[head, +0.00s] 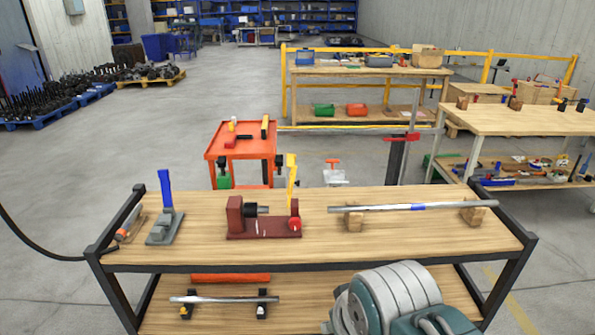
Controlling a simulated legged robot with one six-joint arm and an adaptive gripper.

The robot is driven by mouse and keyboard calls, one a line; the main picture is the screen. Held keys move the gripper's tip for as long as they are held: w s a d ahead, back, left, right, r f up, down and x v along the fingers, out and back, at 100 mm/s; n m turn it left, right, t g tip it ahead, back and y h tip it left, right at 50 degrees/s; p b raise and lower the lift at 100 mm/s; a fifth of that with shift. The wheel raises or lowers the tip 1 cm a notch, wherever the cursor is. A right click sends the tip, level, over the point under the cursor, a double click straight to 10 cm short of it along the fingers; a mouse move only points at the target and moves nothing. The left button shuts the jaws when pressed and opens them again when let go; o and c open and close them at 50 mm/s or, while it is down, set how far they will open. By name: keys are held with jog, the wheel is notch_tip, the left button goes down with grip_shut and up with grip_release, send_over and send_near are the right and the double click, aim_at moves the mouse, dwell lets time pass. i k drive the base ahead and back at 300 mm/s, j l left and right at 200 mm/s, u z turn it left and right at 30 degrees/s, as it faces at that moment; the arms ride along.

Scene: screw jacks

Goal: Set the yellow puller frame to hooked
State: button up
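A yellow upright piece (292,172), which looks like the puller frame, stands at the right end of a dark red fixture (262,228) on the near workbench. It rises nearly vertical above the fixture. A black cylindrical part (256,210) sits at the fixture's left block, and a bright red round knob (295,223) is at its right end. I cannot tell at this size whether the yellow frame is hooked on anything. My gripper is not in view; part of my own arm shows at the bottom right, in front of the bench.
The near workbench (400,246) has a blue-handled grey tool (165,212) on the left and a metal bar (405,208) on wooden blocks on the right. An orange cart (240,148) stands behind. Bare bench top lies on either side of the red fixture.

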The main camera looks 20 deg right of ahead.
aim_at(291, 158)
jog(key=l+u, duration=0.25)
jog(key=l, duration=0.6)
jog(key=l+u, duration=0.3)
jog(key=l, duration=0.55)
jog(key=k, duration=0.55)
jog(key=i+j, duration=0.15)
jog(key=i, duration=0.3)
jog(key=i+j+u, duration=0.1)
jog(key=i, duration=0.35)
jog(key=i+j, duration=0.25)
jog(key=i, duration=0.2)
